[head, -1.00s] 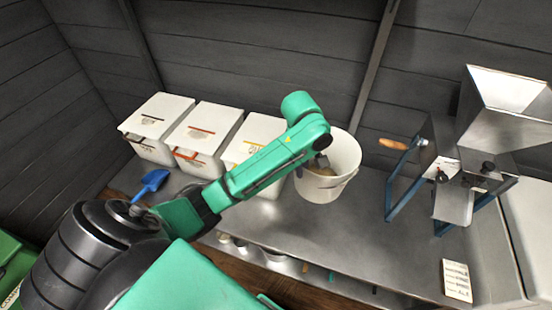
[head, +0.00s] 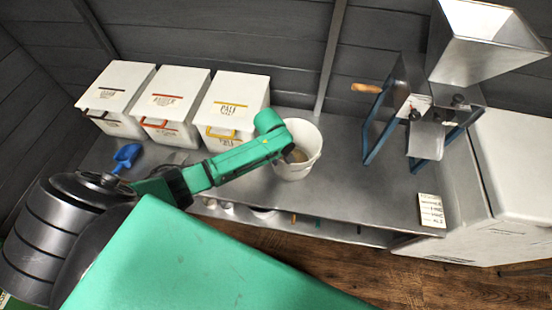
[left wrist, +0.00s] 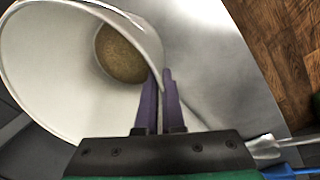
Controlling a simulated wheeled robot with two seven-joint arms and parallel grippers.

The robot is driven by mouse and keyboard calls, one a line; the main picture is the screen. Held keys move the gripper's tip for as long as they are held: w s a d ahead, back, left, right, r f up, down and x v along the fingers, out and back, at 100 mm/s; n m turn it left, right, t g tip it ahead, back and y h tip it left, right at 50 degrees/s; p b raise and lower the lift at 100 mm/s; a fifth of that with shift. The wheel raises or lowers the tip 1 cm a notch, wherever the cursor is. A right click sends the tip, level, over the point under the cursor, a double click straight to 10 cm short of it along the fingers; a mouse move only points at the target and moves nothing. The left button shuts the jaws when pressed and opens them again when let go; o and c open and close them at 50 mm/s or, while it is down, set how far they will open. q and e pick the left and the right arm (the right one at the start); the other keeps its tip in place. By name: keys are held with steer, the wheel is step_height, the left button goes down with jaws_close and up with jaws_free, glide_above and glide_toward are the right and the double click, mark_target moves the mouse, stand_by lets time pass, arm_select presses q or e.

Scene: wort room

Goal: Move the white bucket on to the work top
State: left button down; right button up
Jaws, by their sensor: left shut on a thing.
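The white bucket (head: 303,158) is upright at the work top (head: 330,190), right of the white bins in the head view. Whether its base touches the work top I cannot tell. In the left wrist view the bucket (left wrist: 50,75) fills the left side, with brownish grain (left wrist: 122,55) at its bottom. My left gripper (head: 292,155) reaches it from the left. Its purple fingers (left wrist: 160,85) are shut on the bucket's rim wall, one finger inside and one outside. My right gripper does not show.
Three lidded white bins (head: 170,105) stand at the back left, with a blue scoop (head: 127,156) in front. A grain mill (head: 430,110) with a metal hopper stands on the right. A small card (head: 431,210) lies near the front right edge. Work top between bucket and mill is clear.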

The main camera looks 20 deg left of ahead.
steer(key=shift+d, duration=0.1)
arm_select(q)
steer(key=c, duration=1)
jaws_free()
steer(key=shift+c, duration=0.2)
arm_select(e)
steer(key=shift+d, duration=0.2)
arm_select(q)
step_height(320, 180, up, 12)
steer(key=s+p, duration=0.1)
steer(key=shift+s+a, duration=0.15)
steer(key=shift+a, duration=0.1)
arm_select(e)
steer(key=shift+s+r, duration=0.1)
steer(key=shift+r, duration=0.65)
